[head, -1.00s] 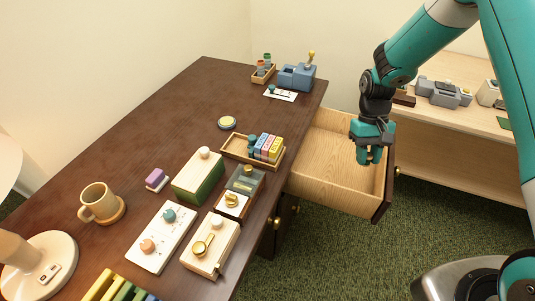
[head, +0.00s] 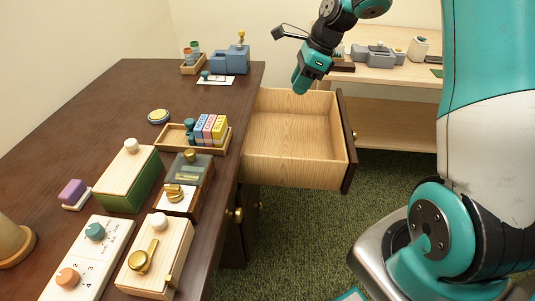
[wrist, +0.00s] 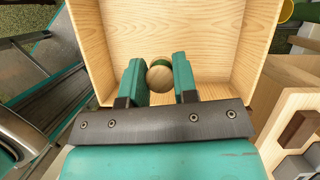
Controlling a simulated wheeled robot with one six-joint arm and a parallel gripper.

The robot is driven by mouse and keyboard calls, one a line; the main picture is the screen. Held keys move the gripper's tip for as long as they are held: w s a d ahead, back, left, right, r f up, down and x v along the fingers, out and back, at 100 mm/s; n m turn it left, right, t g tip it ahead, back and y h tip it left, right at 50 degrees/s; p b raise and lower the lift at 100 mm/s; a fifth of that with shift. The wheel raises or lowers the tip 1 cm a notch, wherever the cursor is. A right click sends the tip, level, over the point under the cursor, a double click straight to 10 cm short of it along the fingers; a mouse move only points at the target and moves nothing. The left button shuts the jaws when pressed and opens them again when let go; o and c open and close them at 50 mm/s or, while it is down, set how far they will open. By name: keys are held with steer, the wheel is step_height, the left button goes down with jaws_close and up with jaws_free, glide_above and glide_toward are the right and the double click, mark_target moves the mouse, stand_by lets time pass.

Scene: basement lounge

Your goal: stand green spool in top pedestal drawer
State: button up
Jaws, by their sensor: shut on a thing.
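The green spool (wrist: 160,77) shows in the wrist view as a small round piece, part green and part wood-coloured, between my fingertips. My gripper (wrist: 160,82) is shut on it; the fingers also show in the head view (head: 300,84), over the far end of the open drawer. The top pedestal drawer (head: 295,170) is pulled out from the dark desk, with a pale wooden interior that looks empty. In the wrist view the drawer's floor and walls (wrist: 200,25) lie beyond my fingers. The spool is hidden in the head view, and I cannot tell its height above the floor.
The dark desk (head: 110,95) holds a tray of coloured blocks (head: 170,137), a green box with a pale lid (head: 128,178), a white board with knobs (head: 85,262) and a blue device (head: 237,62). A pale shelf (head: 385,122) stands behind the drawer. Green carpet lies below.

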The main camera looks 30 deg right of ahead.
steer(key=d+r+m+t+h+b, duration=0.1)
steer(key=d+m+t+b, duration=0.1)
steer(key=m, duration=0.3)
steer(key=b, duration=0.6)
glide_toward(296, 143)
steer(key=shift+m+g+h, duration=0.3)
steer(key=shift+m, duration=0.1)
steer(key=x, duration=0.6)
steer(key=shift+w+a, duration=0.3)
steer(key=shift+w, duration=0.05)
steer(key=shift+f, duration=0.15)
steer(key=o, duration=0.9)
